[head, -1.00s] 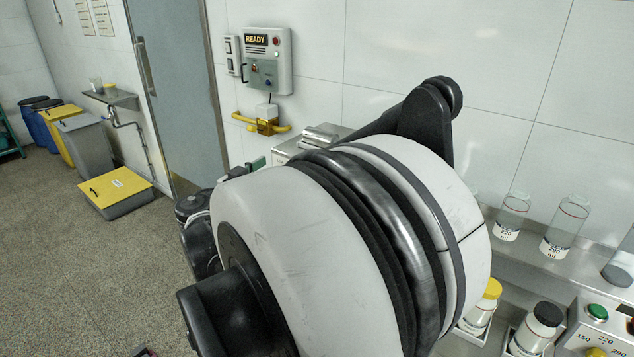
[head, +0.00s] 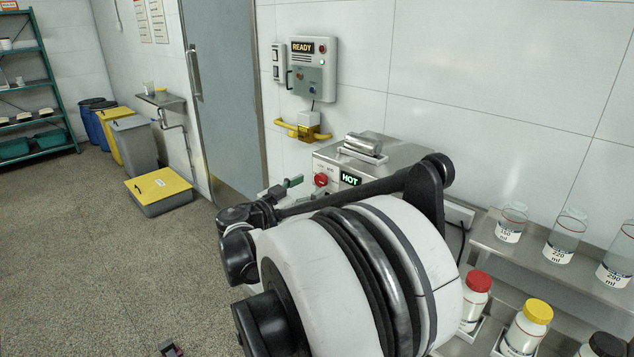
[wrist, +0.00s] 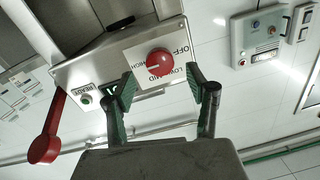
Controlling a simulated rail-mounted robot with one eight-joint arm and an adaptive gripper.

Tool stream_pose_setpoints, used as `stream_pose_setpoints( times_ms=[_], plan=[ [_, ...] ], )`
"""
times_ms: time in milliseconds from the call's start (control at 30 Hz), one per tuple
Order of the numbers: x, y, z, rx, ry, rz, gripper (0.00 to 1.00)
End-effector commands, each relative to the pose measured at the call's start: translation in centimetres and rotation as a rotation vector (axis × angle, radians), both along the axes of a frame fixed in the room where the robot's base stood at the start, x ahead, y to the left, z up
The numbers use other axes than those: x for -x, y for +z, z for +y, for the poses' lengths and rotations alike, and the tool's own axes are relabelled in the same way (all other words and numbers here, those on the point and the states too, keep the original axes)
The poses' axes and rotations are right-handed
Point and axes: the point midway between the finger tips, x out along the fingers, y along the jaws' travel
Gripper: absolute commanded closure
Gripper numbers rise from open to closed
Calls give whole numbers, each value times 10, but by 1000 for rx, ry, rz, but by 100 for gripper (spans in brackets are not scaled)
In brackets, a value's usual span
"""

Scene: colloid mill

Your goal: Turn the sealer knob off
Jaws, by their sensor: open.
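The sealer is a steel box (head: 400,158) against the wall with a lit HOT display (head: 349,178). Its red knob (head: 320,179) is on the front face. In the wrist view the red knob (wrist: 160,62) sits on a white plate (wrist: 183,37) with OFF, LOW and other words; its exact setting is hard to read. My gripper (wrist: 162,78) is open, its green-padded fingers on either side of the knob in that view. Contact cannot be told. In the head view my gripper (head: 285,187) is just left of the knob, partly hidden by my arm.
A wall box (head: 313,68) reads READY, with a yellow pipe (head: 290,127) below it. Bottles stand on shelves at right, including a red-capped one (head: 475,300). The wrist view shows a red lever (wrist: 46,145) and a small button (wrist: 87,98) on the sealer.

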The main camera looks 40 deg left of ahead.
Motion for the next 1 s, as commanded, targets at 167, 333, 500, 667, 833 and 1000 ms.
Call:
stream_pose_setpoints(
  times_ms=[167, 333, 500, 667, 833, 1000],
  plan=[
    [-26, 0, -1, 0, -1, 0, 48],
    [-37, 0, -1, 0, 0, 0, 48],
    [-40, 0, -1, 0, 1, 0, 48],
    [-39, 0, -1, 0, 1, 0, 48],
    [-39, 0, -1, 0, 1, 0, 71],
    [-39, 0, -1, 0, 1, 0, 93]
  ],
)
